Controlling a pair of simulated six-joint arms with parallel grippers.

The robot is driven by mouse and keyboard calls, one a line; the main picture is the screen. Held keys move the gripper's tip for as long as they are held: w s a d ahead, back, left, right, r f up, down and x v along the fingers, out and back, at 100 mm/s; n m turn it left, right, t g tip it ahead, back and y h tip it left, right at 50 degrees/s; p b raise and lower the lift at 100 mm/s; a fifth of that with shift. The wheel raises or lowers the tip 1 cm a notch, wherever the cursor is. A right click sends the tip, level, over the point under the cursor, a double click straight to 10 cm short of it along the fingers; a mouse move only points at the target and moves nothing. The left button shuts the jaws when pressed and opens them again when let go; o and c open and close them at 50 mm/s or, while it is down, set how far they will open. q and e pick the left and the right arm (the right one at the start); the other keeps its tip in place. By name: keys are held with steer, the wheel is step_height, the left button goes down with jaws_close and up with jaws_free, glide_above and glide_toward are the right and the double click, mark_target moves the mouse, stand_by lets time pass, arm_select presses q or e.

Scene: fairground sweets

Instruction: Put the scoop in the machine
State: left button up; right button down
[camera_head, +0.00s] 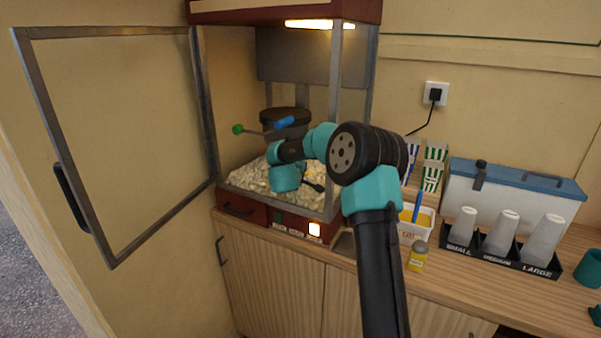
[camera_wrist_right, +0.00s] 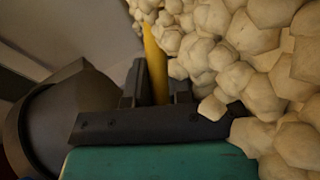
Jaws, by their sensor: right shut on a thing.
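The popcorn machine (camera_head: 206,95) stands on the counter with its framed glass door (camera_head: 112,255) swung wide open to the left. My right arm reaches in through the opening, and my right gripper (camera_head: 312,186) is low at the popcorn (camera_head: 250,178). In the right wrist view the right gripper (camera_wrist_right: 157,92) is shut on a yellow handle (camera_wrist_right: 154,62), which I take to be the scoop's. It lies against the popcorn (camera_wrist_right: 215,50); the rest of the scoop is hidden. My left gripper is not in view.
The dark kettle (camera_head: 287,116) hangs above the popcorn, close beside the gripper in the wrist view (camera_wrist_right: 60,110). Right of the machine are striped boxes (camera_head: 433,175), a yellow bottle (camera_head: 418,257), a cup rack (camera_head: 527,266) and a blue-lidded box (camera_head: 515,180).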

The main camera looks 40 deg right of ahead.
steer(key=shift+f, duration=0.15)
steer(key=c, duration=1)
jaws_free()
steer(key=shift+o, duration=0.2)
steer(key=shift+a, duration=0.1)
steer(key=v, duration=1.7)
steer(key=shift+s+a, duration=0.1)
